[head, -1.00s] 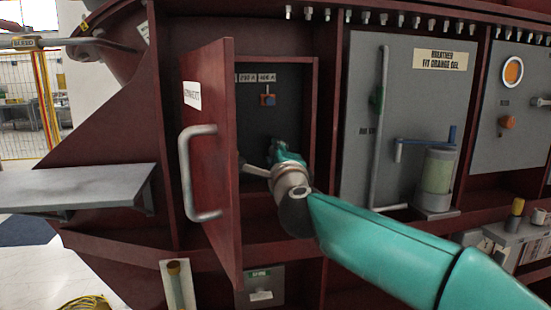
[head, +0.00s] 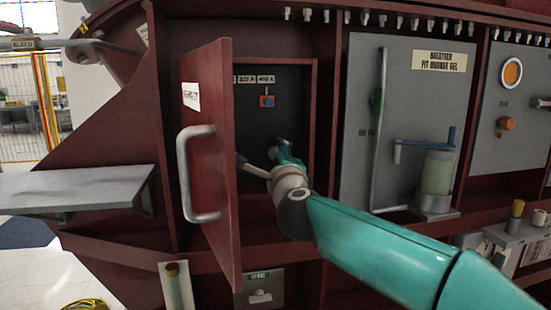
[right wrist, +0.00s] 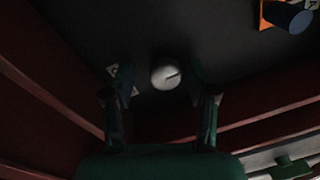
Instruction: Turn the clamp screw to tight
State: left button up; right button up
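A pale round screw head (right wrist: 165,74) with a dark slot or mark shows on the dark back wall in the right wrist view. I take it to be the clamp screw; whether it is tight I cannot tell. My right gripper (right wrist: 163,94) is open, one finger on each side of the head in the picture. I see no contact with it. In the head view my right gripper (head: 284,152) reaches into the open cabinet, and the screw is hidden behind it. My left gripper is not in view.
The red cabinet door (head: 213,150) with a grey handle (head: 190,172) stands open left of my arm. An orange and blue part (head: 267,101) sits on the back wall above my gripper, also seen in the right wrist view (right wrist: 288,15). Red walls are close around.

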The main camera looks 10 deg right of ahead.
jog(key=shift+s+r, duration=0.1)
jog(key=shift+s, duration=0.1)
jog(key=shift+s, duration=0.2)
jog(key=s+f, duration=0.1)
jog(key=s, duration=1)
jog(key=shift+s+a, duration=0.15)
jog(key=shift+a, duration=0.15)
